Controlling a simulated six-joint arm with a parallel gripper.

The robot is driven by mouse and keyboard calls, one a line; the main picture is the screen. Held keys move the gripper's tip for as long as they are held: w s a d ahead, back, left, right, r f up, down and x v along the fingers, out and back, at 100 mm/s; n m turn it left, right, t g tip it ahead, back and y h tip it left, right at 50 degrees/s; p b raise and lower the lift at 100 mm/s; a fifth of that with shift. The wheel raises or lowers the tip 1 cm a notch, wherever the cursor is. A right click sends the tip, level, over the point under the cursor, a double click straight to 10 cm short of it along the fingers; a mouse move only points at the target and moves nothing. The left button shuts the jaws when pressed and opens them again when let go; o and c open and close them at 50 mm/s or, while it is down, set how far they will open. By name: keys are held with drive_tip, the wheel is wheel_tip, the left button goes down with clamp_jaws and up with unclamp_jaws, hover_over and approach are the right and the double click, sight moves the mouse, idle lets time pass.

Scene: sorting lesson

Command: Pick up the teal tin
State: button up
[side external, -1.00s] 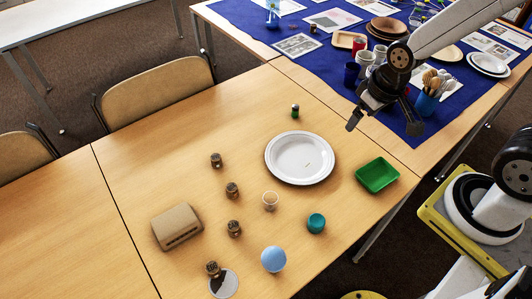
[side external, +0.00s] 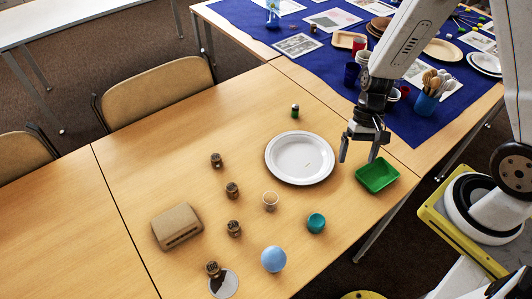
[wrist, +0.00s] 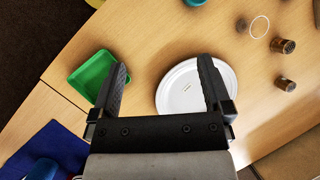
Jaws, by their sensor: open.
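The teal tin (side external: 316,223) is a small round tin on the wooden table, in front of the white plate and left of the green tray in the side view. In the wrist view a teal-blue piece (wrist: 195,2) shows at the top edge, cut off by the frame. My gripper (side external: 358,160) is open and empty, pointing down above the table between the plate and the green tray, apart from the tin. Its two fingers (wrist: 163,72) are spread in the wrist view.
The white plate (side external: 283,172) and green tray (side external: 377,187) flank my gripper. A blue ball (side external: 273,259), a clear cup (side external: 270,203), several small brown jars (side external: 232,190) and a brown box (side external: 176,226) stand on the table. The table's left part is clear.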

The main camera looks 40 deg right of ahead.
sight(322, 217)
drive_tip(key=a+f+m+y, duration=0.1)
drive_tip(key=f+m+y, duration=0.2)
drive_tip(key=f, duration=0.1)
drive_tip(key=s+a+f+m+t+y, duration=0.1)
drive_tip(key=f+m+y, duration=0.2)
drive_tip(key=f, duration=0.2)
drive_tip(key=a+f+m+y, duration=0.2)
drive_tip(key=f+m+y, duration=0.1)
drive_tip(key=f+m, duration=0.1)
drive_tip(key=shift+s+a+f, duration=0.1)
drive_tip(key=shift+s+f, duration=0.1)
drive_tip(key=shift+a+f+m+t+y, duration=0.1)
drive_tip(key=shift+f+m+t+y, duration=0.2)
drive_tip(key=shift+f+m+t, duration=0.15)
drive_tip(key=shift+a, duration=0.1)
drive_tip(key=shift+x, duration=1.2)
drive_tip(key=shift+a, duration=0.15)
drive_tip(key=shift+x, duration=2.45)
drive_tip(key=shift+f, duration=0.2)
drive_tip(key=c, duration=1.3)
